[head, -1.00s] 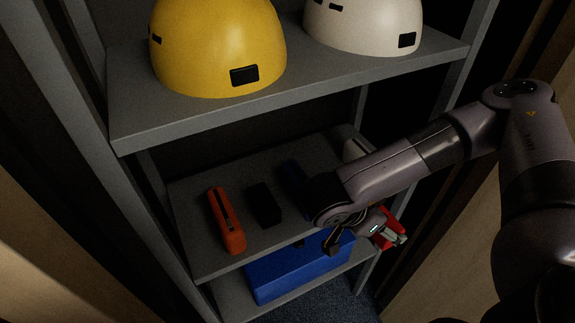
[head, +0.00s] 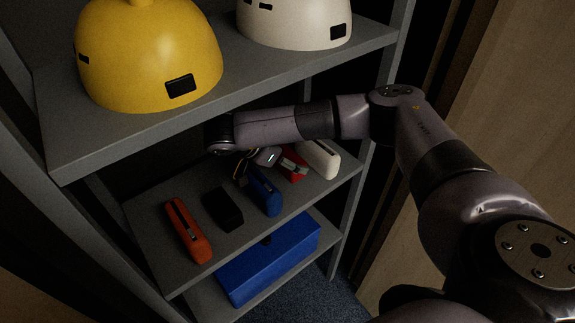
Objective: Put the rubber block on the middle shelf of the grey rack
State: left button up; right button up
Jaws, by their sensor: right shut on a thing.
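The rubber block, which I take to be the red one (head: 295,165), is partly hidden by my right gripper (head: 283,163). That gripper has reached in from the right between the upper and middle shelves and is shut on the block. The block is over the right part of the middle shelf (head: 150,208) of the grey rack, between a blue item and a white one. I cannot tell whether it touches the shelf. My left gripper is not in view.
The middle shelf holds an orange item (head: 188,232), a black block (head: 222,209), the blue item (head: 263,192) and the white item (head: 318,158). Yellow (head: 150,55) and white (head: 295,22) helmets stand on the upper shelf. A blue box (head: 270,258) is below.

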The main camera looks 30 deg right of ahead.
jog(key=shift+f+p, duration=0.3)
jog(key=shift+f, duration=1.35)
jog(key=shift+f, duration=0.15)
jog(key=o, duration=1.3)
jog(key=shift+o, duration=0.2)
